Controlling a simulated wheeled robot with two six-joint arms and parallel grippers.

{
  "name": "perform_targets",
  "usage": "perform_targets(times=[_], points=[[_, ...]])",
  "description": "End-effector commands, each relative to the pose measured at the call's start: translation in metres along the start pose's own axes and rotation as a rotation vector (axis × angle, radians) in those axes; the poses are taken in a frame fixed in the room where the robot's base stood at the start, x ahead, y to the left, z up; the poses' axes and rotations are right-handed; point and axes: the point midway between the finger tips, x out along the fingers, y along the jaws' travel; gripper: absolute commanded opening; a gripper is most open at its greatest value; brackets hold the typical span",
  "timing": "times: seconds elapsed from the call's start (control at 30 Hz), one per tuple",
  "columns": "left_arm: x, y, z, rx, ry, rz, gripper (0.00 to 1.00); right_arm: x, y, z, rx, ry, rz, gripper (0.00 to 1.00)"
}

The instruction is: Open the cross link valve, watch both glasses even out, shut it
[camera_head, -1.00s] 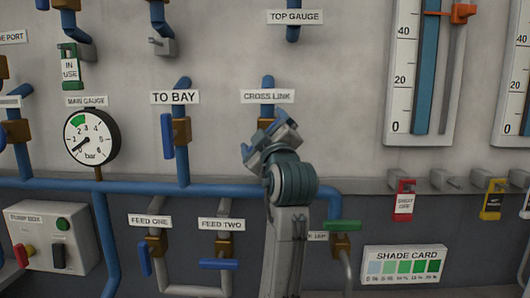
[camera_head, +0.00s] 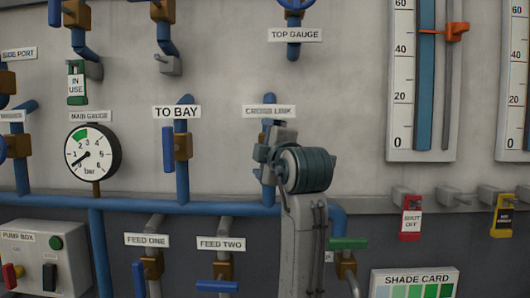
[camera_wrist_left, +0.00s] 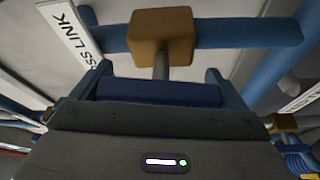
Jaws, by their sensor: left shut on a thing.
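The cross link valve shows in the left wrist view with a brown body (camera_wrist_left: 162,36) on a blue pipe and a dark blue handle (camera_wrist_left: 160,93). My left gripper (camera_wrist_left: 158,90) is shut on that handle, which looks roughly parallel to the pipe there. In the head view my left gripper (camera_head: 272,152) and wrist cover most of the valve below the CROSS LINK label (camera_head: 269,111). The left glass (camera_head: 424,90) has blue liquid rising past 60 beyond the top edge. The right glass (camera_head: 526,125) is cut off by the right edge, so its level cannot be read.
The TO BAY valve (camera_head: 182,146) is close on the left. A green handle (camera_head: 347,243) is low to the right of my arm. The main gauge (camera_head: 93,153) needle points near 0. Red (camera_head: 411,217) and yellow (camera_head: 503,216) tags hang on the right rail.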

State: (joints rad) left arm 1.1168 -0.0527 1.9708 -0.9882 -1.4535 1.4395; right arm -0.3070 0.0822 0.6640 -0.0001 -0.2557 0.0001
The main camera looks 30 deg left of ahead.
Motion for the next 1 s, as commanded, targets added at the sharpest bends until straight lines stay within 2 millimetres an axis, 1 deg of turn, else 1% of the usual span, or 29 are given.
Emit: perform_targets(times=[0.03,0.37,0.4,0.43,0.67,0.77,0.87,1.0], points=[[0.0,-0.003,0.001,-0.003,-0.001,-0.006,0.72,0.001,0.0,0.0,0.0,0.001,0.0,1.0],[0.0,-0.003,0.001,-0.004,-0.001,-0.007,0.72,0.001,0.0,-0.001,0.0,0.004,0.0,1.0],[0.0,-0.003,0.001,-0.004,-0.001,-0.007,0.96,0.001,0.0,-0.001,0.0,0.004,0.0,1.0],[0.0,-0.003,0.001,-0.004,-0.001,-0.007,1.0,0.001,0.0,-0.001,0.0,0.004,0.0,1.0],[-0.001,-0.002,0.001,-0.004,-0.001,-0.005,1.0,0.001,0.0,-0.001,0.0,0.005,0.0,1.0],[-0.005,-0.002,0.001,-0.005,-0.001,-0.004,1.0,0.003,-0.001,-0.001,0.0,0.004,0.0,1.0],[-0.016,-0.003,0.002,-0.007,-0.004,-0.004,1.0,0.008,-0.001,-0.001,0.0,0.003,-0.001,1.0],[-0.039,-0.004,0.002,-0.008,-0.006,-0.004,1.0,0.016,-0.003,-0.002,0.001,0.004,-0.001,1.0]])
